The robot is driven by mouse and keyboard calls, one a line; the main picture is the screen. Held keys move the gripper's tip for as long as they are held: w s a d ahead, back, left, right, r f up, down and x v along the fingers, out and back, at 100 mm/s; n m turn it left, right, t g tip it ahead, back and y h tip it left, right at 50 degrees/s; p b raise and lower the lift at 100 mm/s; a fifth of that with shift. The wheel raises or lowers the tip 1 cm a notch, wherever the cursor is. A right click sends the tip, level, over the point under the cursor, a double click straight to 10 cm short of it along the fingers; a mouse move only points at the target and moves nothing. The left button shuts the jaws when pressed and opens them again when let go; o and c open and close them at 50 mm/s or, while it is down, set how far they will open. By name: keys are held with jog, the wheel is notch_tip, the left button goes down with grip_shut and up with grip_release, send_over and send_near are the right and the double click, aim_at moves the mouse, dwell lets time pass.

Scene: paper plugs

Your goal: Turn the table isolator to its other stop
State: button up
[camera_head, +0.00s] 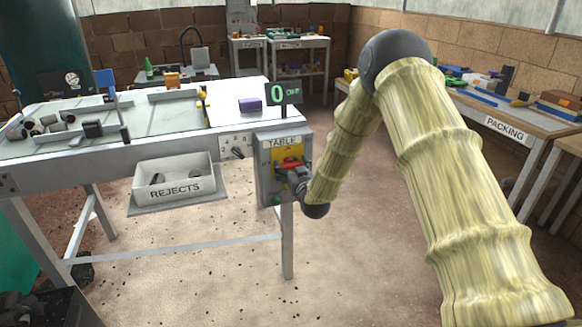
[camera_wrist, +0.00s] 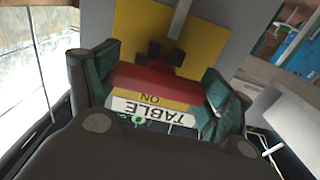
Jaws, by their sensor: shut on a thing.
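The table isolator is a grey box (camera_head: 264,180) with a yellow plate (camera_head: 278,154) and a red handle (camera_head: 290,162), under a "TABLE" label, at the table's front right corner. The handle looks about crosswise in the head view. My gripper (camera_head: 291,174) is at the front of the box. In the wrist view, the fingers of my gripper (camera_wrist: 153,86) are on either side of the red handle (camera_wrist: 150,82), shut on it. The yellow plate (camera_wrist: 205,40) and the words "ON" and "TABLE" show around it, upside down. The fingers partly hide the handle's ends.
A white rejects bin (camera_head: 174,187) hangs left of the isolator. A small panel with a knob (camera_head: 237,152) sits between them. A green-lit display (camera_head: 283,92) stands above on the table (camera_head: 150,115). A packing bench (camera_head: 505,128) is at the right. The floor in front is clear.

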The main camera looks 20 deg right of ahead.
jog(key=shift+s+f, duration=0.1)
jog(key=shift+f, duration=0.05)
jog(key=o, duration=1)
jog(key=s, duration=1.2)
jog(key=shift+d, duration=0.25)
